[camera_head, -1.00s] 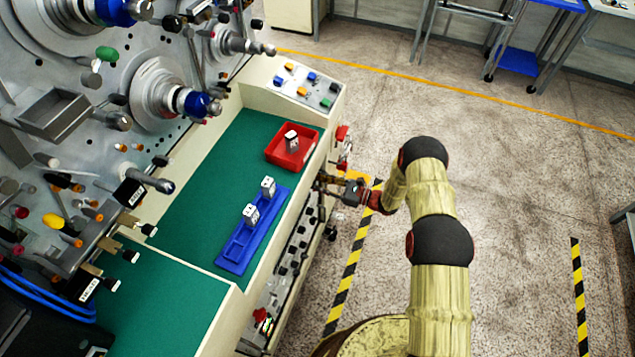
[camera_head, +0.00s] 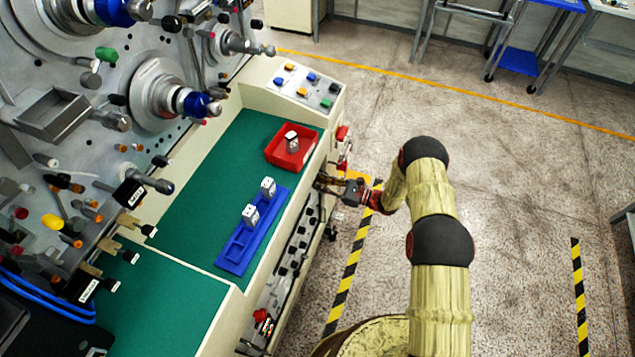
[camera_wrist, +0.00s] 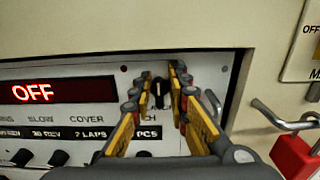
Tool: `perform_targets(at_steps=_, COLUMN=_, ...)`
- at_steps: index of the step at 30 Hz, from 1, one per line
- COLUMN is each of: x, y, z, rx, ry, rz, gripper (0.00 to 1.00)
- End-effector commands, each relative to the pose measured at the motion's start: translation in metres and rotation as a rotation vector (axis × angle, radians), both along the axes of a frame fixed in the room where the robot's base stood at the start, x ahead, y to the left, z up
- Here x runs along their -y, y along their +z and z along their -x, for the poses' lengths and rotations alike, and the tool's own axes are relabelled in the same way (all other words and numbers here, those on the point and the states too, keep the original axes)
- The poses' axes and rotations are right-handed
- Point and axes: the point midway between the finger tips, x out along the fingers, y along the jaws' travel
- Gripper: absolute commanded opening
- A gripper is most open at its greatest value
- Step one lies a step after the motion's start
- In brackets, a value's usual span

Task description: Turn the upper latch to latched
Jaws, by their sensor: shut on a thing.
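In the wrist view, a small black knob (camera_wrist: 160,97) sits on a pale control panel between my gripper's fingers. My gripper (camera_wrist: 158,82) is shut on this knob, with a finger on each side. The label beside it is partly covered by the fingers, and only a few letters show. I cannot tell from the label whether this knob is the upper latch, nor read its set position. In the head view, my gripper (camera_head: 338,187) is at the front face of the bench, below the red tray, and the knob is too small to make out there.
A red display (camera_wrist: 33,92) reads OFF left of my gripper. A metal hasp (camera_wrist: 285,118) with a red padlock (camera_wrist: 297,158) juts out close on the right. On the green bench top are a red tray (camera_head: 308,156) and a blue rack (camera_head: 234,266).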

Motion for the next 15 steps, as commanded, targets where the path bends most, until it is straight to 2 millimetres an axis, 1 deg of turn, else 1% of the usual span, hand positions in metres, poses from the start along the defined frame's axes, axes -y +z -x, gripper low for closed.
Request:
perform_targets(at_steps=1, x=-0.0014, y=-0.002, z=0.0033, rx=0.002, ry=0.005, rz=0.002, gripper=0.0)
perform_targets(at_steps=7, x=-0.0022, y=-0.0036, z=0.0049, rx=0.074, ry=0.006, rz=0.028, gripper=0.0)
perform_targets(at_steps=15, x=-0.0039, y=-0.0063, z=0.0094, rx=0.274, ry=0.007, rz=0.101, gripper=0.0)
